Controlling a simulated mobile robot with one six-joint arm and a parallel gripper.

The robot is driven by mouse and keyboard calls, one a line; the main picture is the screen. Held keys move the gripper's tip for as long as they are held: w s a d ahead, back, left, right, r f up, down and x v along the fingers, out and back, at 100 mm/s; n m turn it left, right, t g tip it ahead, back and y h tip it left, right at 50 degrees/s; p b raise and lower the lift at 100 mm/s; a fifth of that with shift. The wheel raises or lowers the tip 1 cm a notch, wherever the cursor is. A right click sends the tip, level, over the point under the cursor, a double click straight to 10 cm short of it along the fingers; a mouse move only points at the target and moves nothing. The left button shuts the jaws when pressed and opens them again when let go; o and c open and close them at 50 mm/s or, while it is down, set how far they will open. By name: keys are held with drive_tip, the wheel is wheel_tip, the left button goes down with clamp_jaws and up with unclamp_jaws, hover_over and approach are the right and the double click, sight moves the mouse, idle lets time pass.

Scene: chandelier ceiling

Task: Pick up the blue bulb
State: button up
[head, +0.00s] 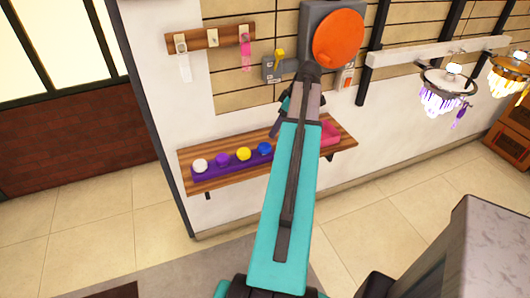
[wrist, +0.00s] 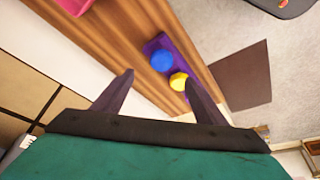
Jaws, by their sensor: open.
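The blue bulb (head: 265,148) sits at the right end of a row on a purple holder (head: 228,168) on a wooden wall shelf (head: 262,163). In the wrist view the blue bulb (wrist: 162,61) lies beyond and between my fingertips, with the yellow bulb (wrist: 179,81) beside it near the right finger. My gripper (wrist: 158,82) is open and empty, apart from the blue bulb. In the head view my arm passes just right of the blue bulb, and my gripper's fingers are mostly hidden by the arm.
A white bulb (head: 200,165), a purple bulb (head: 222,160) and a yellow bulb (head: 243,154) share the holder. A pink object (head: 330,134) lies at the shelf's right. An orange disc (head: 338,38) and hooks (head: 212,40) are on the wall above. Lit chandeliers (head: 447,88) hang at right.

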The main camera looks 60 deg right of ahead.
drive_tip(key=p, duration=0.2)
hover_over(266, 146)
drive_tip(key=s, duration=0.2)
drive_tip(key=shift+d+f, duration=0.15)
drive_tip(key=shift+f, duration=1.7)
drive_tip(key=shift+d+f, duration=0.15)
drive_tip(key=shift+f, duration=1.7)
drive_tip(key=shift+a+p+x, duration=0.2)
drive_tip(key=shift+p+x, duration=0.75)
drive_tip(key=shift+x, duration=0.5)
drive_tip(key=shift+p+x, duration=0.3)
drive_tip(key=shift+x, duration=0.8)
drive_tip(key=shift+c, duration=0.5)
drive_tip(key=c, duration=1)
